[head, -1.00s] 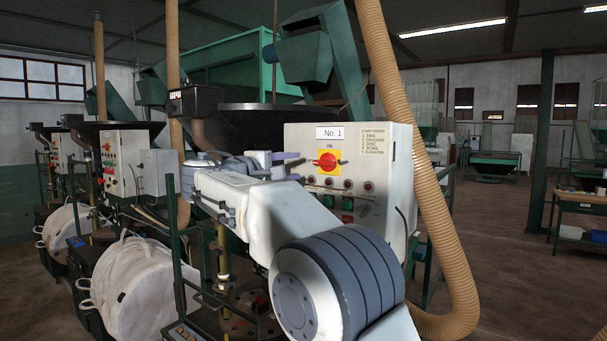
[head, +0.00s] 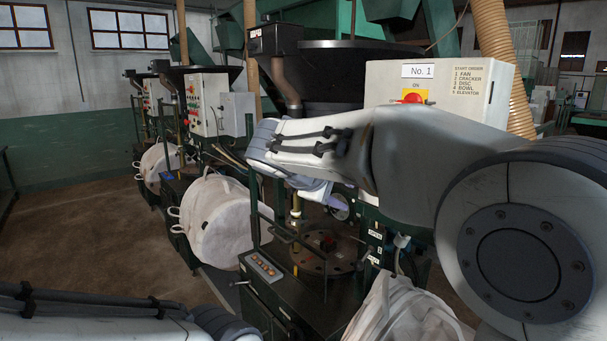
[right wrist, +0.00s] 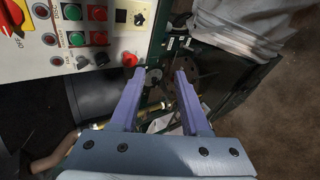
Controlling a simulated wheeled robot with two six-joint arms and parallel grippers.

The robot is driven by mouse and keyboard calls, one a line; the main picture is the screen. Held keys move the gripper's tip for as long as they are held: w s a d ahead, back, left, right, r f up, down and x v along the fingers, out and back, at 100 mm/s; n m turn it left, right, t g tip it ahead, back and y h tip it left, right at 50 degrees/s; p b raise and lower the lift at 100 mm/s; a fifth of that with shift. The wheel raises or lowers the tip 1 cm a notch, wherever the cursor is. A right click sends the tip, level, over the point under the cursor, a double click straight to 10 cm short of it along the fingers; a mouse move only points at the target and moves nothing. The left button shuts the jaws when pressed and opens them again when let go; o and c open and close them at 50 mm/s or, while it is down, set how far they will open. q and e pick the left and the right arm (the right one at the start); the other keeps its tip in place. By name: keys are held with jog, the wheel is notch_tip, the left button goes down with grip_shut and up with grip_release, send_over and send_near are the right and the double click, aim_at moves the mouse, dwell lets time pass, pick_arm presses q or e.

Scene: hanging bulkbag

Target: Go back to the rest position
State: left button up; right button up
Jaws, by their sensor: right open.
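My right arm crosses the right half of the head view, in front of the No. 1 machine. My right gripper (right wrist: 158,73) is open and empty in the right wrist view, with two purple fingers apart. In the head view only a bit of purple finger shows below the forearm. The fingers are near the No. 1 control panel (head: 440,78), which also shows at upper left in the right wrist view (right wrist: 62,42). My left arm lies along the bottom left of the head view, and its gripper is out of frame.
A white bulk bag (head: 405,322) hangs low at the front of the No. 1 machine. A tan hose (head: 505,70) runs behind the panel. Floor at left (head: 70,240) is clear.

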jog(key=s+a+f+m+g+y, duration=0.1)
jog(key=s+f+g+y, duration=0.1)
jog(key=s+f, duration=0.5)
jog(key=s+a+f+m+g+y, duration=0.1)
jog(key=s+a+f+g+y, duration=0.1)
jog(key=s+f, duration=0.6)
jog(key=s+a+f+m+g+y, duration=0.1)
jog(key=s+f+g+y, duration=0.3)
jog(key=s, duration=1.4)
notch_tip(320, 180, down, 4)
jog(key=shift+s+a+g, duration=0.35)
jog(key=shift+g, duration=0.05)
